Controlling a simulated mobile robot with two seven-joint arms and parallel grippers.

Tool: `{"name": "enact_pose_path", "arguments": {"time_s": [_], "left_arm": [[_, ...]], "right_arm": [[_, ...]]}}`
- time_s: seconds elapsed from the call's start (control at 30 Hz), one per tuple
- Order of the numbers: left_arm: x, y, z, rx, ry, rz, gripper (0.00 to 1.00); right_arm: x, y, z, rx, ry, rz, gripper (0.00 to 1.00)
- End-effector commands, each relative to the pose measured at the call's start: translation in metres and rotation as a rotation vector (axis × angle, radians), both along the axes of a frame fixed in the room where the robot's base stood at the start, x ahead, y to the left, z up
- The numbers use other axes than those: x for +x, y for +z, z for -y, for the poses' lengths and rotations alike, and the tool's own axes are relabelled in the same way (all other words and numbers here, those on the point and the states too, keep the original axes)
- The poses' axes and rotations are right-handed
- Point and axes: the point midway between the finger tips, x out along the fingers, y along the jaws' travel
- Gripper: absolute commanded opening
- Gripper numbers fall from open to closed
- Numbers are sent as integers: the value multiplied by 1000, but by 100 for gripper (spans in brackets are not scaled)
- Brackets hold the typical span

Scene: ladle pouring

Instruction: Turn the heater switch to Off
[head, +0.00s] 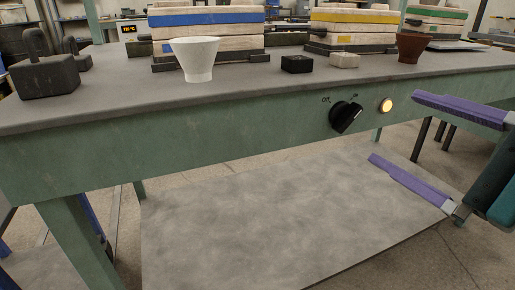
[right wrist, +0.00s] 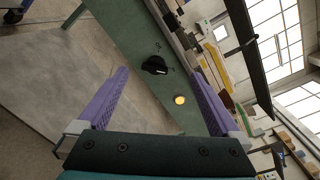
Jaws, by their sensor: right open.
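The heater switch (head: 345,116) is a black knob on the green front apron of the workbench. An "Off" label is printed at its upper left and another mark at its upper right. Its pointer tilts to the upper right. A round lamp (head: 386,105) right of it glows orange. The switch also shows in the right wrist view (right wrist: 155,65), ahead and between the fingers, with the lit lamp (right wrist: 180,100) nearer. My right gripper (head: 412,142) has purple fingers, wide open and empty, to the right of the switch and apart from it. My left gripper is not in view.
On the bench top (head: 110,88) stand a white cup (head: 196,58), a brown cup (head: 410,47), small blocks (head: 297,64), dark weights (head: 45,76) and banded stacked moulds (head: 207,25). A grey lower shelf (head: 270,215) lies beneath. The space before the apron is clear.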

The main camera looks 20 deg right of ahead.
Motion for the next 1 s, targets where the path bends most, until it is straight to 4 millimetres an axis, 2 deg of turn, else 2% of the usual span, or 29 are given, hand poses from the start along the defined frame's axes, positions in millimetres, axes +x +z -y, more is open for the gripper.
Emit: {"name": "enact_pose_path", "arguments": {"time_s": [0.03,0.17,0.37,0.6,0.8,1.0], "left_arm": [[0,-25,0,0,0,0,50],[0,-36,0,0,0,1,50],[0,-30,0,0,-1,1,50],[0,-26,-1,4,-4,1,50],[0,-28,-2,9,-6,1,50],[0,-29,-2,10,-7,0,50]], "right_arm": [[1,-23,7,38,-25,8,100],[1,-31,18,102,-62,22,100],[16,-27,20,119,-72,26,100],[61,-27,15,115,-70,27,100],[89,-28,13,113,-70,25,100],[100,-28,12,112,-69,24,100]]}}
